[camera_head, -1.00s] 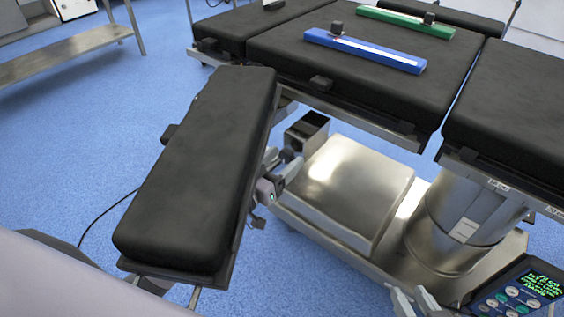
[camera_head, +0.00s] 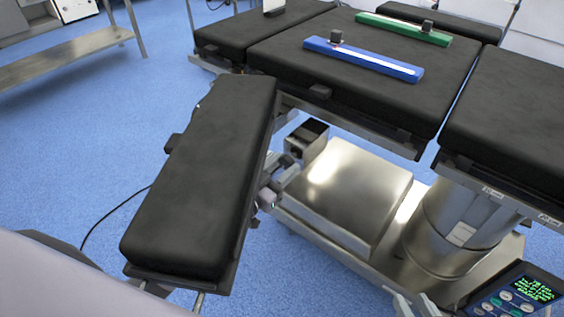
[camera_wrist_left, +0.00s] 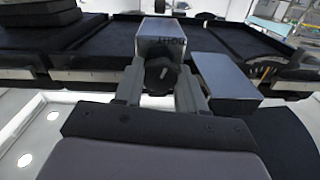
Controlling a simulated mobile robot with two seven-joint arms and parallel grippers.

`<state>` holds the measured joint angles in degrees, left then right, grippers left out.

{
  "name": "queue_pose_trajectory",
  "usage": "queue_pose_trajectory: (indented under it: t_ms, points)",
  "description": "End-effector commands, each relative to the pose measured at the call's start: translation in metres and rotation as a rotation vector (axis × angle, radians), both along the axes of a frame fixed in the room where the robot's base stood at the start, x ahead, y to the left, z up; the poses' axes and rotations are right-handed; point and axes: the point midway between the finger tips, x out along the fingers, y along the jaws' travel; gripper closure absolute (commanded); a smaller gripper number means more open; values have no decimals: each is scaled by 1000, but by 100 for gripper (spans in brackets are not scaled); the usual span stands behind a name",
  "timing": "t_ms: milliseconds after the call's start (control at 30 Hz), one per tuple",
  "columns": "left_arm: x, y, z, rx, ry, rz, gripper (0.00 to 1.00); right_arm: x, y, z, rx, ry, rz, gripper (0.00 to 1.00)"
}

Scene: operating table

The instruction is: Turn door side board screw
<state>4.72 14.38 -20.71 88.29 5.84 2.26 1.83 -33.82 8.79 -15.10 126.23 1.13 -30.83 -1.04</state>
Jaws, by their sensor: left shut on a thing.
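The black padded side board (camera_head: 205,180) angles out from the operating table (camera_head: 365,85) on the left. My left gripper (camera_head: 281,168) shows at the board's right edge in the head view, with its arm partly hidden beneath. In the left wrist view its two fingers (camera_wrist_left: 160,88) are shut on a dark screw knob (camera_wrist_left: 160,73). The knob is small and partly hidden in the head view. My right gripper (camera_head: 415,304) is at the bottom edge of the head view, with its fingers apart and nothing seen between them.
A blue bar (camera_head: 365,60) and a green bar (camera_head: 405,29) lie on the table pad. The metal base (camera_head: 350,185) and column (camera_head: 460,225) stand right of the board. A control panel (camera_head: 520,293) is at lower right.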

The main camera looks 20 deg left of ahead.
Motion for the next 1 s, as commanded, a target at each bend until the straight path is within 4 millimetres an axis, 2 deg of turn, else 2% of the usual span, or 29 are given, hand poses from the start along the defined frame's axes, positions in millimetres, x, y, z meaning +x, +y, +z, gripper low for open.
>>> queue_pose_trajectory:
  t_ms: [267,300,333,367,733,1000]
  points:
    - [0,0,-1,12,-5,-1,91,-4,-4,-8,-5,17,-9,64]
    - [0,0,-1,12,-5,-1,47,-4,-4,-8,-4,18,-9,64]
    - [0,0,-1,11,-4,-1,37,-4,-4,-7,-4,18,-9,64]
    - [0,0,-1,11,-4,-1,35,-5,-4,-7,-4,18,-9,64]
    - [-4,2,0,9,-2,0,35,-5,-2,-4,0,16,-5,64]
    - [-37,13,0,10,-1,-1,35,-4,-5,2,3,18,-15,64]
